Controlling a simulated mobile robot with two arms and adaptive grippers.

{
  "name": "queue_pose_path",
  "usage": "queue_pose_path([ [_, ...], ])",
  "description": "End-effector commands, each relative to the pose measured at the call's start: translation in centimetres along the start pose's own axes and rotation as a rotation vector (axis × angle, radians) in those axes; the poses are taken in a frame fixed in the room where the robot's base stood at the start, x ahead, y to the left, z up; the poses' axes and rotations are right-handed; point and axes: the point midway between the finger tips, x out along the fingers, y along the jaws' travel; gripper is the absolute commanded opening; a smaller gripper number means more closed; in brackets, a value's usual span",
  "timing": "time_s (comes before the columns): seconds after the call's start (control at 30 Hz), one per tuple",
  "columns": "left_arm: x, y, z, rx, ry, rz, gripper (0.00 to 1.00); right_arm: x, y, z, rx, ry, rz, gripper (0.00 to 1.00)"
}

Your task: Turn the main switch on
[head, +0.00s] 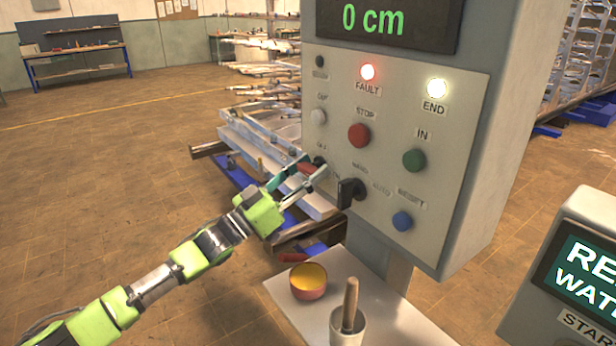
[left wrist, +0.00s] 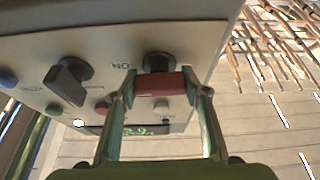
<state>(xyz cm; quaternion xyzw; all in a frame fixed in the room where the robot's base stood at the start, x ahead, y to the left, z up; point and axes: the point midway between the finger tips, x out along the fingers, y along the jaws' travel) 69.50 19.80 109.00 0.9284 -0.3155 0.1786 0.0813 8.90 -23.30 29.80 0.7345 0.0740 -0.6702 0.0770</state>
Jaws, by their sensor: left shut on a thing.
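The main switch has a red handle (head: 307,168) on a black round base and sits at the lower left of the grey control panel (head: 459,152). My left gripper (head: 303,177) reaches it from the lower left and partly covers it in the head view. In the left wrist view, the two fingers of the gripper (left wrist: 162,90) stand at both ends of the red handle (left wrist: 160,83), shut on it. The handle lies crosswise between them, and an "ON" label (left wrist: 121,66) shows beside the black base. My right gripper is not in view.
A black selector knob (head: 349,193) is just right of the switch, with a blue button (head: 402,221) beyond it. The red fault lamp (head: 368,72) and the end lamp (head: 437,88) are lit. A small table (head: 290,290) with a bowl (head: 308,283) stands below.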

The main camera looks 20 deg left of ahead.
Motion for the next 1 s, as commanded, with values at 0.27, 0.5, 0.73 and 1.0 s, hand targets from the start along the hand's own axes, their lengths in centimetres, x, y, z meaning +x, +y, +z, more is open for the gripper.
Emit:
queue_pose_path([
  [0.27,-0.03,-0.02,0.09,0.047,-0.002,0.019,0.21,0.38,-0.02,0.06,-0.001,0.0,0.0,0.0],
  [0.5,-0.02,0.0,0.07,0.052,-0.002,0.021,0.21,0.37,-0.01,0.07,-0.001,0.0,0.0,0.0],
  [0.73,-0.02,-0.01,0.07,0.052,-0.002,0.02,0.6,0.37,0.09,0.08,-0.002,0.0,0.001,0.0],
  [1.0,-0.01,-0.01,0.04,0.05,-0.001,0.02,0.6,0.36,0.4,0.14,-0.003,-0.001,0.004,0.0],
])
